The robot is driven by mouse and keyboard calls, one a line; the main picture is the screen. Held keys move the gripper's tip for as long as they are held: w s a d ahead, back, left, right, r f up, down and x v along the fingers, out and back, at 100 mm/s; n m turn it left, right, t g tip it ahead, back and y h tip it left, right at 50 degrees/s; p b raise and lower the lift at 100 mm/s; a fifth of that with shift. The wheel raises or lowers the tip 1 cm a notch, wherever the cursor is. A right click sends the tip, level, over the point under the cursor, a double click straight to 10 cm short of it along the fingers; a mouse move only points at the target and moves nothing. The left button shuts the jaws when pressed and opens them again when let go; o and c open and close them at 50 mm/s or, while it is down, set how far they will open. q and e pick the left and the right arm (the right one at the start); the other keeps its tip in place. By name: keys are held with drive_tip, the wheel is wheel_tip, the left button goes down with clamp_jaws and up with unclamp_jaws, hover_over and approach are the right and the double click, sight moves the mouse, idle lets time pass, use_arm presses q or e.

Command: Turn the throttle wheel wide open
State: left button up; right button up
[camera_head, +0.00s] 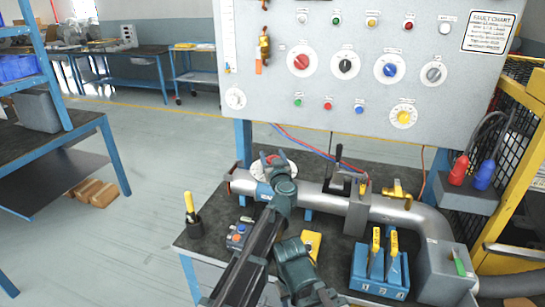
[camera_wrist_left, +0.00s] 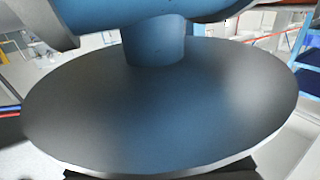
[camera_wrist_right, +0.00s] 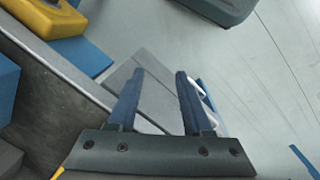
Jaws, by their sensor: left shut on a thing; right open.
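My left gripper (camera_head: 273,160) is at the pipe (camera_head: 325,198) near its left end, in front of a pale round disc (camera_head: 290,169). A small red part shows at its fingers, and the jaws are shut on it. I take this red part for the throttle wheel, but the gripper hides most of it. In the left wrist view a big dark round plate (camera_wrist_left: 170,115) with a blue stem fills the picture; the left fingers are not clear there. My right gripper (camera_wrist_right: 160,72) is open and empty in the right wrist view, above the bench edge and floor.
The control panel (camera_head: 330,130) with knobs and lights stands behind the pipe. On the bench are a blue lever block (camera_head: 380,275), a button box (camera_head: 238,235) and a dark cup (camera_head: 193,222). A yellow cage (camera_head: 518,160) stands at right.

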use_arm(q)
drive_tip(key=o, duration=1.4)
